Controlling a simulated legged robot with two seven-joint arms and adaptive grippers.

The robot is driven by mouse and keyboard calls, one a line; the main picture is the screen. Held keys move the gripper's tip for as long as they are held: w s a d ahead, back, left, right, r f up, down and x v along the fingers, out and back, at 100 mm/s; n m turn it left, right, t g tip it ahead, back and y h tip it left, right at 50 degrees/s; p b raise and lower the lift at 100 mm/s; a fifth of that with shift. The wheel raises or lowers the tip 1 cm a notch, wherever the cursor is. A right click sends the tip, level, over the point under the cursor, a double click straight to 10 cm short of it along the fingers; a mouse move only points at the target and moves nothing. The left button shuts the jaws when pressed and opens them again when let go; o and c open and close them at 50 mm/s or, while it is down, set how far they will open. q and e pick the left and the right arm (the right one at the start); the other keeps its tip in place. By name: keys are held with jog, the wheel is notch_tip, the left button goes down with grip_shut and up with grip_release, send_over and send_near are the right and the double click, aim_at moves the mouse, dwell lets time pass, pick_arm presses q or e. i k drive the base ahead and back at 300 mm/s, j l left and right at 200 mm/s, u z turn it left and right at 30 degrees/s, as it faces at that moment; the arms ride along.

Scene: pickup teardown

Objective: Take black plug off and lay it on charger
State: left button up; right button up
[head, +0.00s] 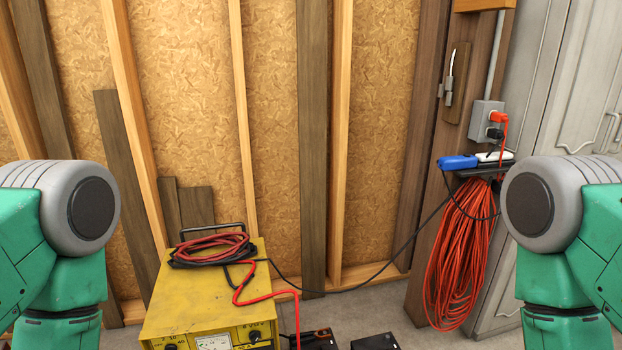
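A black plug (495,133) sits in the lower socket of a grey outlet box (484,117) on the wooden post at the right. A black cord hangs from the outlet area and runs down left toward the charger. The yellow charger (190,295) stands on the floor at lower left-centre, with red and black cables coiled on its top near the handle. Only green and grey parts of my two arms show at the left and right edges; neither gripper is in view.
An orange plug (499,117) fills the upper socket. Below, a small shelf (480,170) holds a blue-handled item (458,162), and a coiled orange cord (462,255) hangs under it. Dark batteries (375,342) stand at the bottom. A grey cabinet (575,90) stands right.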

aim_at(496, 134)
jog(key=i+l, duration=0.15)
jog(key=l, duration=0.3)
jog(key=i+l+u, duration=0.15)
jog(key=l, duration=0.3)
jog(key=i+l, duration=0.1)
jog(key=l, duration=0.4)
jog(key=i+l+u, duration=0.1)
jog(key=l, duration=0.35)
jog(key=i+l, duration=0.15)
jog(key=l, duration=0.35)
jog(key=i+l+u, duration=0.15)
jog(key=l, duration=0.35)
jog(key=k, duration=0.05)
